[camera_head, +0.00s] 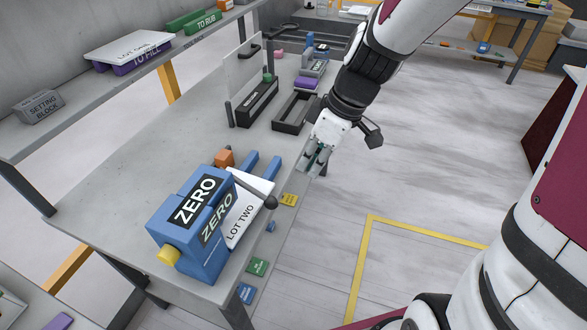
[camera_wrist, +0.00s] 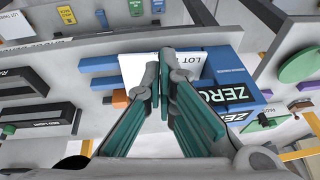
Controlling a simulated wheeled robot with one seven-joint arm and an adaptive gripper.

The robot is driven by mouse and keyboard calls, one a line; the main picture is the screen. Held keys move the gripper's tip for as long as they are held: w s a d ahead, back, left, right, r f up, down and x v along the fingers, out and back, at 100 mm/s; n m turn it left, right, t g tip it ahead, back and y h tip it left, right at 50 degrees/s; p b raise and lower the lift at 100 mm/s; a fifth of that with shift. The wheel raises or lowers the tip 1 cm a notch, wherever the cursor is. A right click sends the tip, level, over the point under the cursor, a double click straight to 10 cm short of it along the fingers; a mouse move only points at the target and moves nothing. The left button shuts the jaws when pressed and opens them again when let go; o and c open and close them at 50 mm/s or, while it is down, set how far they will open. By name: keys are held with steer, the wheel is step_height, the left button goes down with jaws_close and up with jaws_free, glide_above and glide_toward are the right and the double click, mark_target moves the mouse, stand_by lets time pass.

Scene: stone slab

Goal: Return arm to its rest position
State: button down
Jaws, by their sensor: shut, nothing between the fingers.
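My gripper (camera_head: 318,155) hangs from my arm near the right edge of the grey slab bench in the head view. Its fingers are shut and hold nothing. In the wrist view the green-padded fingers (camera_wrist: 164,75) come together at their tips, in front of a white LOT TWO card (camera_wrist: 200,62). The blue ZERO block (camera_head: 190,228) stands on the bench below and left of the gripper, apart from it.
Black open trays (camera_head: 293,113) and a purple block (camera_head: 306,83) lie on the bench beyond. A shelf (camera_head: 95,95) runs along the left. Coloured tags (camera_head: 258,266) line the bench's right edge. The floor right of the bench is open, with a yellow line (camera_head: 362,262).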

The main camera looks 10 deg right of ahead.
steer(key=shift+s+d+r, duration=0.3)
steer(key=shift+d+r, duration=0.2)
steer(key=shift+d, duration=0.1)
steer(key=s+d+r+m+t+h, duration=0.1)
steer(key=s+d+r+m+t, duration=0.1)
steer(key=s+r+m, duration=0.3)
steer(key=s+d+r+m+t+h, duration=0.2)
steer(key=s+r+m, duration=0.3)
steer(key=s+r, duration=0.4)
steer(key=shift+m+h, duration=0.3)
steer(key=shift+r, duration=0.1)
stand_by(1.9)
